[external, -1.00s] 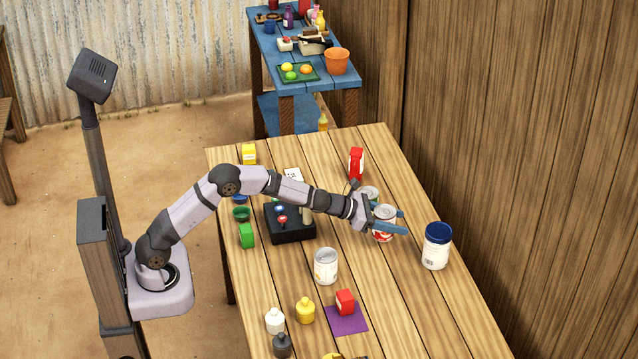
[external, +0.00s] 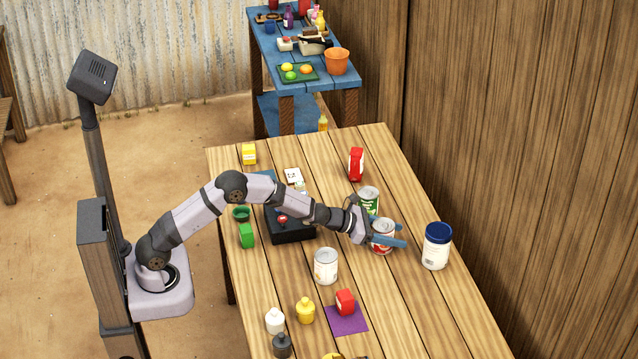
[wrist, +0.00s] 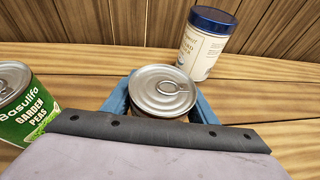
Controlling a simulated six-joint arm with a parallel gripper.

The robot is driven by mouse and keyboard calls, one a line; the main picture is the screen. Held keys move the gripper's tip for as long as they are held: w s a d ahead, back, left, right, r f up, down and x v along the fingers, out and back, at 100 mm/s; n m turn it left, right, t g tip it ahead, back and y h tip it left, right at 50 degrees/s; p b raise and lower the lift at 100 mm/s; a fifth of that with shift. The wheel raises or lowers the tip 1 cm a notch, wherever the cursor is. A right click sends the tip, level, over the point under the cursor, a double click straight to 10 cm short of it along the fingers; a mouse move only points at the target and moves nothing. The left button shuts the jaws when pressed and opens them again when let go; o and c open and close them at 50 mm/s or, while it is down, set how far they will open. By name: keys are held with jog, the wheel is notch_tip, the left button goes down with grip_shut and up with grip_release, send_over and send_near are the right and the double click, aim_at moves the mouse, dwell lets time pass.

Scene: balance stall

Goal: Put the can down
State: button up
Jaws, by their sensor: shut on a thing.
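My gripper (external: 388,238) is shut on a silver-topped can (external: 383,231) with a red and white label, upright between the blue fingers. In the wrist view the can's lid with its ring pull (wrist: 163,91) sits between the fingers. The can stands at or very close to the table top (external: 410,290); I cannot tell whether its base touches. A green garden peas can (external: 369,199) stands just behind it, and shows at the left in the wrist view (wrist: 25,110).
A white tub with a blue lid (external: 437,247) stands right of my gripper. A red box (external: 356,164) is at the back. A black balance box (external: 290,226) lies under my arm. Bare wood lies in front of my gripper.

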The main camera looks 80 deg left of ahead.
jog(key=o, duration=0.9)
jog(key=shift+f, duration=0.15)
jog(key=o, duration=0.4)
jog(key=shift+r, duration=0.2)
jog(key=b+v, duration=0.2)
jog(key=v, duration=1)
jog(key=shift+f, duration=0.1)
